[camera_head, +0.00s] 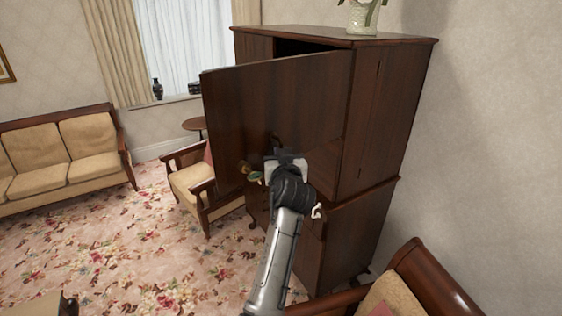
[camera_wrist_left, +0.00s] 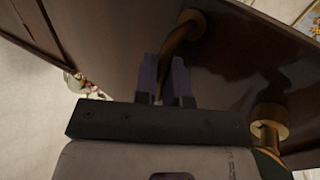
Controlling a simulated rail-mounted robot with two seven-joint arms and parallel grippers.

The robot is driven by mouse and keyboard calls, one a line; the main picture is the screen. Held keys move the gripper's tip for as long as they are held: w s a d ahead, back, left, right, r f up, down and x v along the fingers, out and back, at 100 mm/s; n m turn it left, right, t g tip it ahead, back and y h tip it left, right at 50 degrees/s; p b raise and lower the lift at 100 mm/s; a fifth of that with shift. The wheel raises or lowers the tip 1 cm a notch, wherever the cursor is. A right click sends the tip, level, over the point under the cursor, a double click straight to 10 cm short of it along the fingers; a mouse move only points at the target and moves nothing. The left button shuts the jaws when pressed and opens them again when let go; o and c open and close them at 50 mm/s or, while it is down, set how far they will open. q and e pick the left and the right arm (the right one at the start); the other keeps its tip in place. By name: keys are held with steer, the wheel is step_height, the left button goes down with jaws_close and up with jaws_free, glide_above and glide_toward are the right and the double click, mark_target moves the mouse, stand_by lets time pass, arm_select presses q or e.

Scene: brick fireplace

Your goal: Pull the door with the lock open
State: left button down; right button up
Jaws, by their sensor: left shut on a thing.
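The dark brown cabinet door (camera_head: 275,105) stands swung out from the tall wooden cabinet (camera_head: 395,100), and a dark gap shows above it. My left gripper (camera_head: 284,158) is at the door's lower part. In the left wrist view, my left gripper (camera_wrist_left: 165,85) is shut on a curved brass handle (camera_wrist_left: 183,38) on the glossy door (camera_wrist_left: 235,65). A brass lock (camera_head: 248,171) with a greenish part sits left of the gripper; a brass fitting, likely this lock, shows in the wrist view (camera_wrist_left: 268,125). The fingers hide part of the handle. My right gripper is not in view.
An armchair (camera_head: 195,180) stands close behind the door's free edge. Another chair (camera_head: 435,285) is at the lower right. A white vase (camera_head: 362,17) stands on the cabinet top. The flowered carpet (camera_head: 130,255) is clear to the left.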

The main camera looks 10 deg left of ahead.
arm_select(q)
steer(key=shift+d+f, duration=0.15)
steer(key=shift+f, duration=0.05)
steer(key=c, duration=1.2)
jaws_free()
steer(key=shift+w+d+r, duration=0.1)
steer(key=shift+r, duration=0.05)
steer(key=shift+b+v, duration=0.5)
steer(key=shift+v, duration=3.3)
